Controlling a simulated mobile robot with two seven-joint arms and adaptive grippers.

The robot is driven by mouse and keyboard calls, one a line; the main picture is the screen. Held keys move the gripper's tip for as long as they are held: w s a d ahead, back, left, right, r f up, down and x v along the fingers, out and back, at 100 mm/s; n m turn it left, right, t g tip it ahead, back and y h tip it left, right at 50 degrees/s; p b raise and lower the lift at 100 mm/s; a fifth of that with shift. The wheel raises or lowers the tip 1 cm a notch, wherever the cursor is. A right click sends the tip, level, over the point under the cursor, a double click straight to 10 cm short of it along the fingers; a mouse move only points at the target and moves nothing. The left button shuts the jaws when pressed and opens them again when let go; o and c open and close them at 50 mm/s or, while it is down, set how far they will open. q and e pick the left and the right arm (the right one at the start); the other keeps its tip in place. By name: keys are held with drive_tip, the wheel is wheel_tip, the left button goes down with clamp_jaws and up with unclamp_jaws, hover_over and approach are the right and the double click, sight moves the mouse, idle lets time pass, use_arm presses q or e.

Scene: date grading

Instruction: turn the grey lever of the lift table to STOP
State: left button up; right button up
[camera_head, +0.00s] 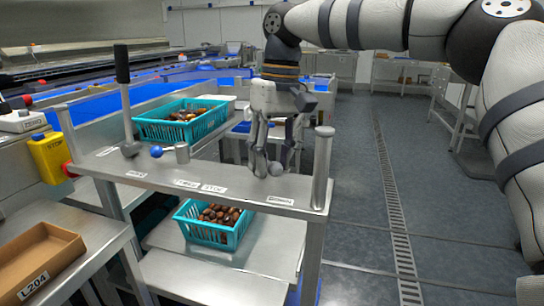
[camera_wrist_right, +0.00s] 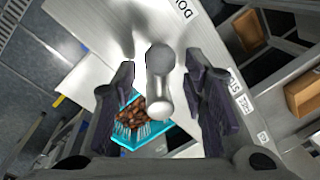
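The grey lever shows in the right wrist view as a round knob and short metal bar (camera_wrist_right: 160,85). Its knob points toward the top of that picture, on the side of a label starting "DO"; a label starting "STO" lies to its right. In the head view its knob (camera_head: 276,169) sits at the right end of the lift table's metal top bar (camera_head: 150,178), partly hidden by the fingers. My right gripper (camera_head: 270,168) is down at the lever, open, with one finger on each side and gaps visible. My left gripper is not in view.
A black-handled lever (camera_head: 123,90) and a blue-knobbed lever (camera_head: 157,152) stand left on the same bar. Teal crates of dates are behind it (camera_head: 183,127) and below it (camera_head: 215,232). A yellow stop box (camera_head: 48,157) is at left. The floor (camera_head: 450,235) at right is clear.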

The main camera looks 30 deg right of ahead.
clamp_jaws()
drive_tip(key=shift+r, duration=0.1)
